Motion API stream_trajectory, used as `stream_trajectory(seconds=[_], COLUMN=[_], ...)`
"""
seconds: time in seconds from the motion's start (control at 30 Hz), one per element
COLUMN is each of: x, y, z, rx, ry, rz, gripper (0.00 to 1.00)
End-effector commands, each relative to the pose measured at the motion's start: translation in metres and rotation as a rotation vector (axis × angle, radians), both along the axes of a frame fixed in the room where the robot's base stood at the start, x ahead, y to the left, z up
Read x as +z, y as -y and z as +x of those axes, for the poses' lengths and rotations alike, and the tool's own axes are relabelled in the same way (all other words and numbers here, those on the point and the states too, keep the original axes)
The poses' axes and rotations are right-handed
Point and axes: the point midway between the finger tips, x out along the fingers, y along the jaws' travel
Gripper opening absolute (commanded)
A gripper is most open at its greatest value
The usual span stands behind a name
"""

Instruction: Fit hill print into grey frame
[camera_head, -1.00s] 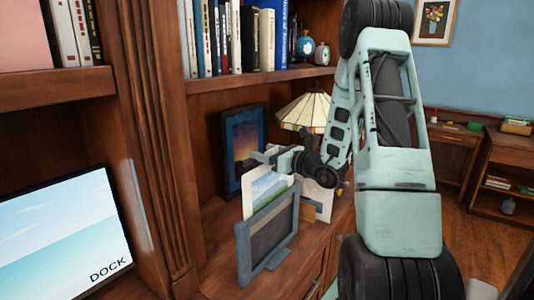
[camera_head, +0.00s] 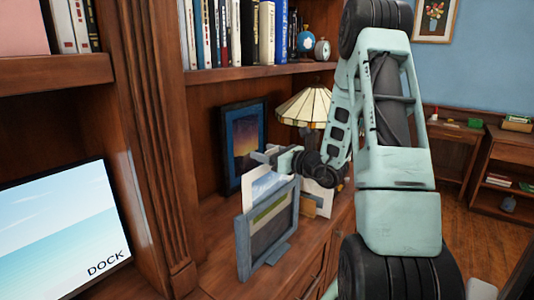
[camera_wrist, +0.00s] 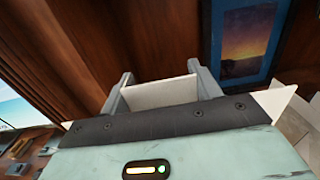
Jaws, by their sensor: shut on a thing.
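The hill print (camera_head: 264,187) is a pale card with blue sky, upright above the grey frame (camera_head: 243,250). Its upper part sticks out over the top rail, and a green strip of it shows inside the upper part of the frame's opening. The rest of the opening is dark grey. The frame stands upright on the bookcase's lower surface. My gripper (camera_head: 272,157) is shut on the print near its top edge, above the frame. In the wrist view, the gripper body covers the bottom, and I cannot tell how the print sits against the frame's sides.
A blue-framed sunset picture (camera_head: 245,148) leans against the bookcase back, close behind my gripper. A lamp (camera_head: 305,106) and white cards (camera_head: 318,197) stand to the right. The DOCK picture (camera_head: 68,232) is at the left. A book shelf (camera_head: 258,77) runs overhead.

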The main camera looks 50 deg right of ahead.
Motion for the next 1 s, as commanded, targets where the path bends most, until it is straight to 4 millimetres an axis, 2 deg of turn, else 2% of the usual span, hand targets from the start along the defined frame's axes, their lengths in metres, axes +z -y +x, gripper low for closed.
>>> stream_trajectory(seconds=[1.0], x=[-0.025], y=[0.0], z=[0.0], rx=[0.0], ry=[0.0], rz=[0.0], gripper=[0.24])
